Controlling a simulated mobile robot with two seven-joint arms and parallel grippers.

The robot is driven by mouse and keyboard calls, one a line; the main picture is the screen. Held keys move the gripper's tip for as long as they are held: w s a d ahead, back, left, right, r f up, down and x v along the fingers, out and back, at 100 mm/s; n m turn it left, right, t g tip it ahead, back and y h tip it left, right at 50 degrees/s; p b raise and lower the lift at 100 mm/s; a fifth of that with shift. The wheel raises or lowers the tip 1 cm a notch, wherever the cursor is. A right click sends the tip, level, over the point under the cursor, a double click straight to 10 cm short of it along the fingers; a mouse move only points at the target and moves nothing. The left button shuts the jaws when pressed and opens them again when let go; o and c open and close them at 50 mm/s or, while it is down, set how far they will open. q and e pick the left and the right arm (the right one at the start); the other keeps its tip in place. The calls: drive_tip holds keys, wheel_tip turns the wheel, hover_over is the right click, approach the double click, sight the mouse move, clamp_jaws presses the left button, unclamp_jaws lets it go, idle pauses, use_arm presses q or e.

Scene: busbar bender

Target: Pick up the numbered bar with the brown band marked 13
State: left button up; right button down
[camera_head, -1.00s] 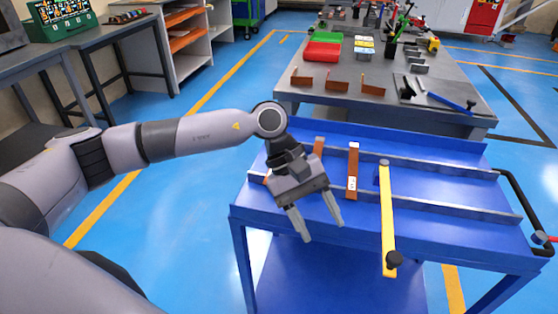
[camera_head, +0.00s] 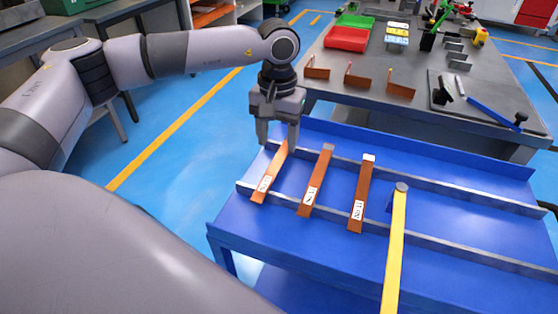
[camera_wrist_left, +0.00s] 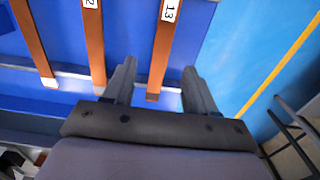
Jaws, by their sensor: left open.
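The bar marked 13 (camera_wrist_left: 165,40) is a flat copper-coloured bar with a white label and a brown end, lying between the fingers' lines in the left wrist view. In the head view it is the leftmost bar (camera_head: 272,177), lying across the rails of the blue cart. My left gripper (camera_head: 278,140) is open and empty, pointing down at the far end of this bar. Its fingers (camera_wrist_left: 160,72) lie on either side of the bar in the left wrist view; contact cannot be told. My right gripper is not in view.
Two similar bars, the middle one (camera_head: 317,182) and one with a pale end (camera_head: 362,195), lie to the right. The blue cart (camera_head: 470,205) has raised edges. A grey worktable (camera_head: 425,108) with bent pieces stands behind.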

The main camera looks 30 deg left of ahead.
sight(276, 164)
use_arm(q)
drive_tip(key=f, duration=0.5)
drive_tip(key=shift+s+a, duration=0.1)
drive_tip(key=shift+s, duration=0.2)
clamp_jaws()
drive_tip(key=shift+r, duration=0.1)
